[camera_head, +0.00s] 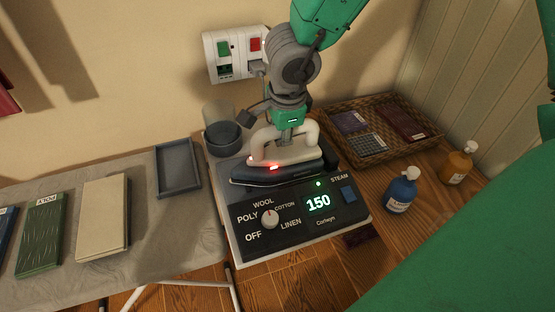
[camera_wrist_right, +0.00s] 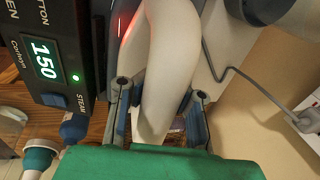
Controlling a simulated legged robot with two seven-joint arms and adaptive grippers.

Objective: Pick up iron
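The iron (camera_head: 275,168) has a white handle and a dark soleplate with a red light. It sits on the black control station (camera_head: 300,215), whose display reads 150. My right gripper (camera_head: 289,136) reaches down from above onto the handle. In the right wrist view the white handle (camera_wrist_right: 160,70) passes between the two fingers of the gripper (camera_wrist_right: 158,105). A small gap shows beside the handle, so the fingers look open around it. The exact contact is partly hidden. My left gripper is not in view.
A wicker tray (camera_head: 425,150), a blue bottle (camera_head: 401,192) and an amber bottle (camera_head: 458,166) stand to the right. A grey cup (camera_head: 222,136) stands behind left. The ironing board (camera_head: 185,225) holds a grey tray (camera_head: 178,168) and folded cloths. A cord runs near the wall panel.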

